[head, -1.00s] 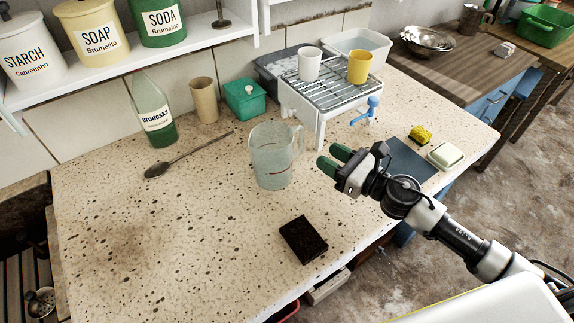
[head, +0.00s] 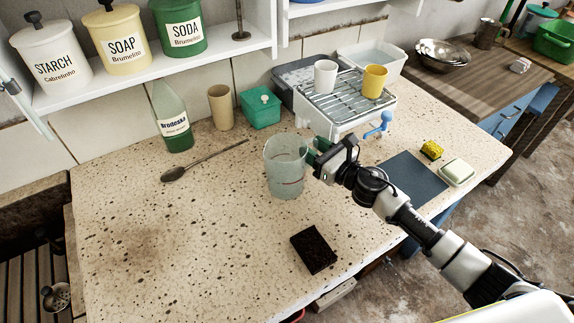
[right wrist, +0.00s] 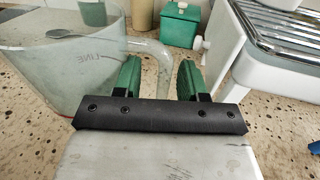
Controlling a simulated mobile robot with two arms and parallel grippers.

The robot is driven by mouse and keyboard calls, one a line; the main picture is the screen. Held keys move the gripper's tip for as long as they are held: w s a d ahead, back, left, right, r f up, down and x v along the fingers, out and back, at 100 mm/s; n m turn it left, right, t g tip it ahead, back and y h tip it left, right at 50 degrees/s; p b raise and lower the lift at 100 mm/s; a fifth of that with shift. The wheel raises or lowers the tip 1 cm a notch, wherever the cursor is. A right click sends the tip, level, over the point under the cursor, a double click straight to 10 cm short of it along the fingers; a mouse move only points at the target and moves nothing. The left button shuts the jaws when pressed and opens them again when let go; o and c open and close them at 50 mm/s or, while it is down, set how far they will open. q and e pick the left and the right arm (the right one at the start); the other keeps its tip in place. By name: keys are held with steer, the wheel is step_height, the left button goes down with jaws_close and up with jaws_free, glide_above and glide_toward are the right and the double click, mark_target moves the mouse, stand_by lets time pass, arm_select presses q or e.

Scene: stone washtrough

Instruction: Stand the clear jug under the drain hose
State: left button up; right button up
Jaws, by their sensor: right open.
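The clear jug (head: 284,168) stands upright on the speckled stone counter, left of my right gripper (head: 314,153). In the right wrist view the jug (right wrist: 62,75) fills the left side, and its handle (right wrist: 164,72) lies between the two green fingertips (right wrist: 158,80). The fingers are open, one on each side of the handle; whether either touches it is unclear. A blue outlet piece (head: 380,124), perhaps the drain hose, sticks out at the front of the white dish drainer (head: 345,123). My left gripper is not in view.
A white cup (head: 326,76) and a yellow cup (head: 375,80) stand on the drainer rack. A dark mat (head: 413,178), yellow sponge (head: 432,149) and soap dish (head: 457,172) lie at right. A black block (head: 313,249) lies near the front edge. The left counter is mostly clear.

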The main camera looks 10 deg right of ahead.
steer(key=shift+w, duration=0.15)
steer(key=shift+d, duration=0.1)
jaws_close()
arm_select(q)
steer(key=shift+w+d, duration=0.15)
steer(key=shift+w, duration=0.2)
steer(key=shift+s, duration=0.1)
